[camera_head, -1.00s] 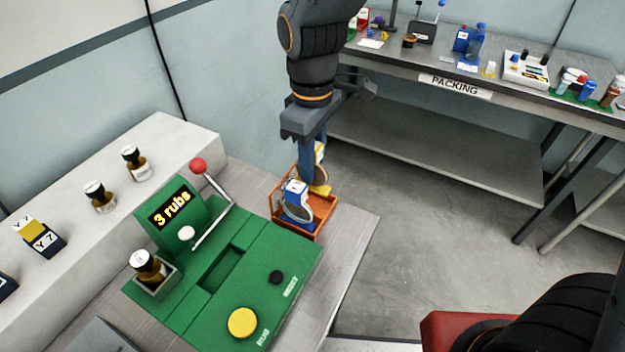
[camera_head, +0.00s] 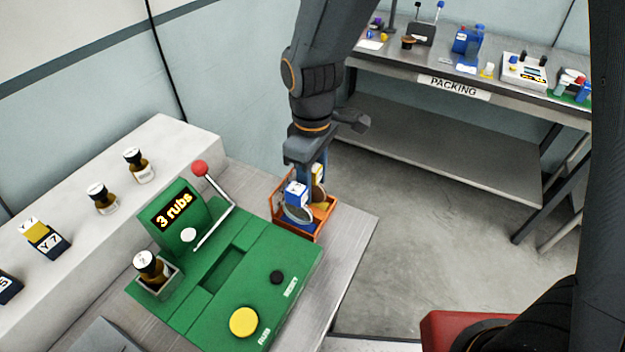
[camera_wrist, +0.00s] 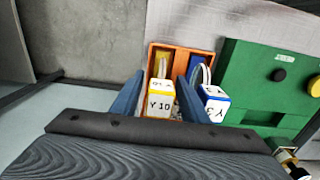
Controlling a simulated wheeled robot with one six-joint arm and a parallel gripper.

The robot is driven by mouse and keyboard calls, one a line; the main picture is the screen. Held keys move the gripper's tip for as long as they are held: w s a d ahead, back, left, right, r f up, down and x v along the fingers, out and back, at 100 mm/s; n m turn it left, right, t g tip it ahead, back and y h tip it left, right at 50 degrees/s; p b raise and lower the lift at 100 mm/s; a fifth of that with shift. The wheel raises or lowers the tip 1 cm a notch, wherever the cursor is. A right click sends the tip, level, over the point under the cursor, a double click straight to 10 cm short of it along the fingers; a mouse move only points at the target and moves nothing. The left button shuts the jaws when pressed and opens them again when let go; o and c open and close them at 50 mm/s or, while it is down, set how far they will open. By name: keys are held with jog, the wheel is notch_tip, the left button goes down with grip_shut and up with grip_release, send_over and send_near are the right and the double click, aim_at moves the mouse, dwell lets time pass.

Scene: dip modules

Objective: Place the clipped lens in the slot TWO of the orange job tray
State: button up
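The orange job tray (camera_head: 318,229) sits at the bench end behind the green machine. A yellow clipped lens with a white Y 10 block (camera_wrist: 160,104) is between the fingers of my gripper (camera_head: 314,178). The gripper appears shut on it, low inside the tray; it shows in the right compartment in the head view and the left one in the wrist view. A blue clipped lens with a white block (camera_head: 296,193) stands in the other compartment. Slot labels are not readable. Whether the yellow clip's base touches the tray floor is hard to tell.
The green machine (camera_head: 270,257), with a red-knobbed lever (camera_head: 199,168) and "3 rubs" display, stands close to the tray. A white shelf (camera_head: 75,185) with bottles lies left. The packing table (camera_head: 400,75) is at the back right. The bench right of the tray is clear.

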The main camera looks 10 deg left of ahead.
notch_tip(320, 180, up, 12)
jog(key=shift+r+b, duration=0.15)
jog(key=shift+b, duration=1.1)
jog(key=s+d+f+m, duration=0.1)
jog(key=d+f+m, duration=0.2)
jog(key=d, duration=0.5)
jog(key=d+f+m, duration=0.3)
jog(key=d+m, duration=0.3)
jog(key=d, duration=0.2)
jog(key=s+d+f+m+t, duration=0.1)
jog(key=d+f+m, duration=0.2)
jog(key=d, duration=0.5)
jog(key=shift+s+f+m, duration=0.3)
jog(key=shift+f+m, duration=0.1)
jog(key=shift+m, duration=0.4)
